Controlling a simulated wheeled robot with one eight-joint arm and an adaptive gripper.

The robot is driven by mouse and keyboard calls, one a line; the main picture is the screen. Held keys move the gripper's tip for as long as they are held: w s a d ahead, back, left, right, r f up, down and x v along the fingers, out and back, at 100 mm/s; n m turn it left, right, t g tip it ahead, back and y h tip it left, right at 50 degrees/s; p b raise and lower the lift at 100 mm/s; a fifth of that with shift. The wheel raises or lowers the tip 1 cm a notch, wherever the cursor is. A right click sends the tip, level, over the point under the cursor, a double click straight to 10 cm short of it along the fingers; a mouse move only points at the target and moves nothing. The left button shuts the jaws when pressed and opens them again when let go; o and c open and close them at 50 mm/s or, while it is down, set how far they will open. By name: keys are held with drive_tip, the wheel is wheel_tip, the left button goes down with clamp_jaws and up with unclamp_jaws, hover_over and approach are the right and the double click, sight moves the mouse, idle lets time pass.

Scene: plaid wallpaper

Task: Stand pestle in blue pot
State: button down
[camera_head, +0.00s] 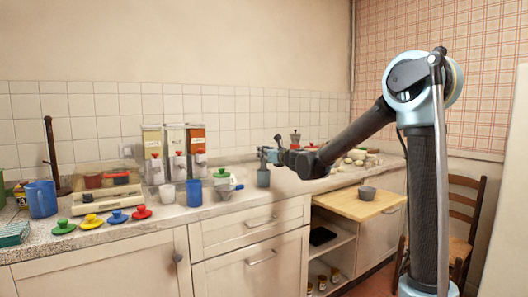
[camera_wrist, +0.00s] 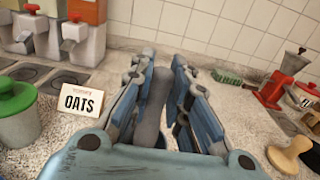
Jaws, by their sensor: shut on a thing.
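My gripper (camera_head: 268,155) is at the end of my outstretched arm, above the counter and right of the dispensers. In the wrist view its fingers are closed around a grey rod-like pestle (camera_wrist: 152,108). A grey-blue cylinder (camera_head: 263,178) shows directly below the gripper in the head view; I cannot tell whether it is the pestle's lower end or a separate vessel. A blue pot (camera_head: 194,193), open at the top, stands on the counter to the left of the gripper, apart from it. Its inside is hidden.
A white cup (camera_head: 167,194) and a green-lidded pot (camera_head: 222,177) flank the blue pot. Several coloured lids (camera_head: 118,217) and a blue jug (camera_head: 41,199) are left. An OATS card (camera_wrist: 76,102) stands near the gripper. A grey bowl (camera_head: 368,192) sits on the pull-out board.

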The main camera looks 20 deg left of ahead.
sight(264, 162)
drive_tip(key=shift+f, duration=1.5)
drive_tip(key=c, duration=1.4)
unclamp_jaws()
drive_tip(key=shift+c, duration=0.2)
drive_tip(key=shift+d, duration=0.1)
drive_tip(key=v, duration=1.2)
